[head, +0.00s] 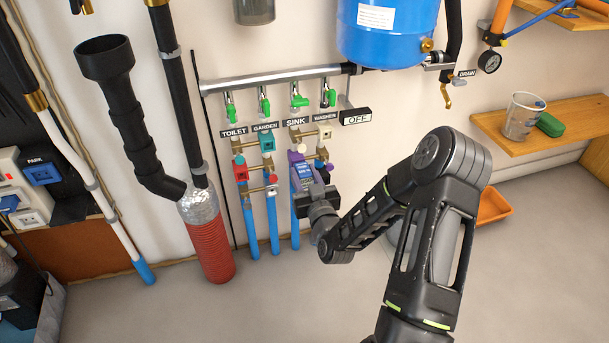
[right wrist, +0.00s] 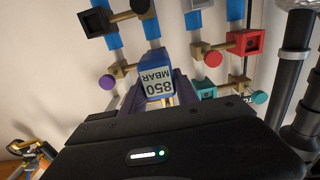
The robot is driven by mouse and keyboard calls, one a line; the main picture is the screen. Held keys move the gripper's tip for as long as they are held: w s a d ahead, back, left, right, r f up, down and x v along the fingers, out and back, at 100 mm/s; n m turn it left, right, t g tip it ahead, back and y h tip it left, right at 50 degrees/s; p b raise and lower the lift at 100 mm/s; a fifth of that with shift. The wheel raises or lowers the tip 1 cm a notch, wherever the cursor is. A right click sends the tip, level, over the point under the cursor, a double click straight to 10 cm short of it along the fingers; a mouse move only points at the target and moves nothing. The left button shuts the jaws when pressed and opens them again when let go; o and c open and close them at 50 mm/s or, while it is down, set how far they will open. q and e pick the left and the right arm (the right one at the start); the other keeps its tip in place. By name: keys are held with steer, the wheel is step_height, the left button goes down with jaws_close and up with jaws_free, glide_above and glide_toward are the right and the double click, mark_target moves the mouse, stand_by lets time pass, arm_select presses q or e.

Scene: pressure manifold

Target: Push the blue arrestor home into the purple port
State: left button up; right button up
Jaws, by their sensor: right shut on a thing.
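The blue arrestor (head: 304,173) is in the jaws of my right gripper (head: 309,190), in front of the pipe under the SINK label. In the right wrist view the arrestor (right wrist: 155,80) shows its white 850 MBAR label, upside down, between the fingers of the gripper (right wrist: 160,100). A purple part that looks like the purple port (head: 296,157) shows at the arrestor's upper left in the head view. The arrestor and gripper hide most of the port, so I cannot tell how deep the arrestor sits. My left gripper is not in view.
A red port (head: 240,173) and a teal port (head: 267,143) sit to the left on neighbouring pipes. Green-handled valves (head: 296,101) and a blue tank (head: 388,32) are above.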

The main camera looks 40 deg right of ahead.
mark_target(307, 180)
steer(key=shift+w+d, duration=0.15)
steer(key=shift+w, duration=0.3)
stand_by(0.4)
steer(key=o, duration=1.3)
steer(key=shift+o, duration=0.2)
steer(key=shift+s, duration=0.2)
steer(key=shift+v, duration=1.1)
steer(key=b+v, duration=0.3)
steer(key=v, duration=0.1)
steer(key=shift+s+f+b, duration=0.15)
steer(key=shift+f+b, duration=0.05)
steer(key=shift+b, duration=0.15)
steer(key=shift+s+a+r, duration=0.2)
steer(key=shift+s+a, duration=0.1)
steer(key=shift+s, duration=0.1)
